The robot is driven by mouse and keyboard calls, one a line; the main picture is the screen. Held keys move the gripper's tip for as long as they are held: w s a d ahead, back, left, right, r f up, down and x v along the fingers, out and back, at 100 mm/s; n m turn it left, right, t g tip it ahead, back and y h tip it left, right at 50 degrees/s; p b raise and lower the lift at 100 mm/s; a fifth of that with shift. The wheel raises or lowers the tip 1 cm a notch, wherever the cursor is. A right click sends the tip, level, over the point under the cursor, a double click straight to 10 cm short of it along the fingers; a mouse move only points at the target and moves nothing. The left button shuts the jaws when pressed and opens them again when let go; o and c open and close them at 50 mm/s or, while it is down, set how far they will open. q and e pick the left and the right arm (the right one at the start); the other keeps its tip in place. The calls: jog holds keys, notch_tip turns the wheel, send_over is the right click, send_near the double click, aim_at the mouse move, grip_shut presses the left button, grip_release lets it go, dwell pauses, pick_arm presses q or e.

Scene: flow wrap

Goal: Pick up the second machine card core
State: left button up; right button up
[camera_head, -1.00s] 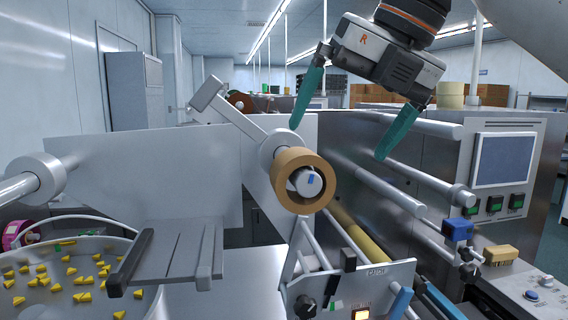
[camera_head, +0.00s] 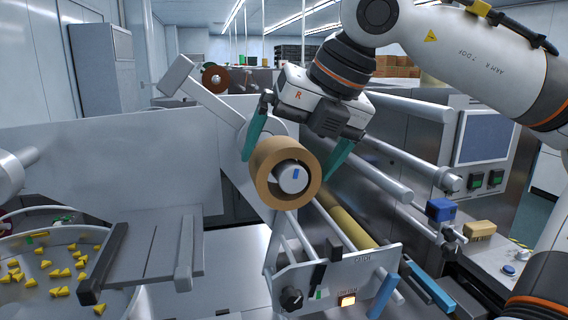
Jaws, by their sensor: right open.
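A brown cardboard ring core (camera_head: 267,189) sits around a pale spindle (camera_head: 291,178) with a blue mark, at the middle of the head view. My right gripper (camera_head: 298,158) is open above and behind the core. One teal finger is at the core's upper left and the other at its upper right. The fingertips are close to the core, but I cannot tell whether they touch it. The core's far side is hidden. My left gripper is not in view.
A bowl of yellow pieces (camera_head: 77,229) is at lower left, beside a grey slotted plate (camera_head: 155,245). A control panel with a knob (camera_head: 291,299) is below the core. Metal rollers (camera_head: 385,180) and a screen (camera_head: 484,138) are at right.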

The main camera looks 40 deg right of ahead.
jog(key=x, duration=0.1)
jog(key=p+x, duration=0.1)
jog(key=x, duration=0.1)
jog(key=shift+w+d+f, duration=0.15)
jog(key=shift+w+d, duration=0.1)
jog(key=shift+w+f, duration=0.2)
jog(key=shift+f, duration=0.1)
jog(key=shift+s+a, duration=0.1)
jog(key=shift+s, duration=0.05)
jog(key=c, duration=0.4)
jog(key=shift+r, duration=0.1)
jog(key=c, duration=0.8)
jog(key=shift+c, duration=0.2)
